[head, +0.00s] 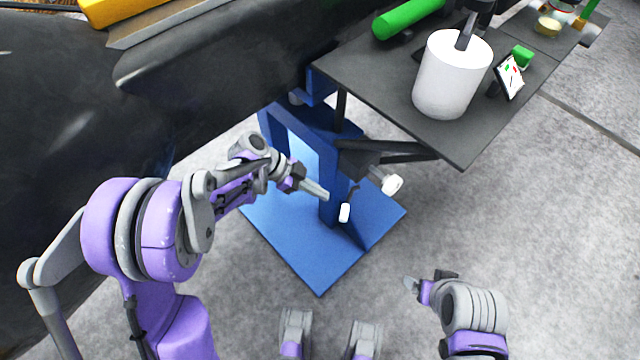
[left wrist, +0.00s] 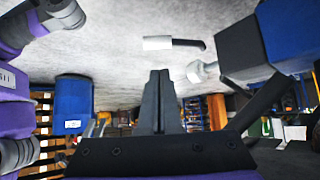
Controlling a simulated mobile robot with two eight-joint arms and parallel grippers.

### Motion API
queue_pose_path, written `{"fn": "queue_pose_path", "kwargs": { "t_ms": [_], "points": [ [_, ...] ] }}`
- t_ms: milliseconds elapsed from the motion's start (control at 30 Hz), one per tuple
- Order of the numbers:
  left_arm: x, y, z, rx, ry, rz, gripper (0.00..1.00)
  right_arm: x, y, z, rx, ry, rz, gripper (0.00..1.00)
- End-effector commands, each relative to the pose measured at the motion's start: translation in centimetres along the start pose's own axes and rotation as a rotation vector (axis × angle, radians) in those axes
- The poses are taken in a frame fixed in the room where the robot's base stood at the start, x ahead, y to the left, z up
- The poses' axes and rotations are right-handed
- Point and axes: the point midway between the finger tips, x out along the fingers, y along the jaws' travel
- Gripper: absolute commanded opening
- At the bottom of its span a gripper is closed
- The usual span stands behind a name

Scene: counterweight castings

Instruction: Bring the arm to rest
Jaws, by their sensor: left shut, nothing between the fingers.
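My left arm reaches in from the left in the head view, and its gripper (head: 316,190) is shut and empty. The gripper hangs in front of the blue stand, below the level of the dark table. In the left wrist view its two dark fingers (left wrist: 157,100) are together with nothing between them. My right gripper (head: 410,284) is low at the right in the head view, over bare floor. Its fingers are small and seen at a poor angle, so I cannot tell whether they are open.
The blue stand (head: 275,222) has a white-ended handle (head: 344,212) and a pale knob (head: 392,185) close to the left gripper. The dark table (head: 395,115) carries a white cylinder (head: 452,80) and a green cylinder (head: 407,18). Grey floor (head: 540,230) at the right is clear.

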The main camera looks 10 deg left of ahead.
Motion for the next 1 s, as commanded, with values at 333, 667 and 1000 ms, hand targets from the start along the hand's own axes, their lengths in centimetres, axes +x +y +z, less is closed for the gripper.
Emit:
{"fn": "queue_pose_path", "kwargs": {
  "t_ms": [333,667,1000],
  "points": [
    [-0.3,0.4,-0.2,-0.028,-0.016,-0.005,0.00,0.0,0.0,0.0,0.000,0.000,0.000,0.82],
    [-4.7,7.0,-1.7,-0.509,-0.268,-0.175,0.00,0.0,0.0,0.0,0.000,0.000,0.000,0.82],
    [-9.5,15.5,0.0,-0.997,-0.399,-0.568,0.00,0.0,0.0,0.0,0.000,0.000,0.000,0.82]
  ]
}}
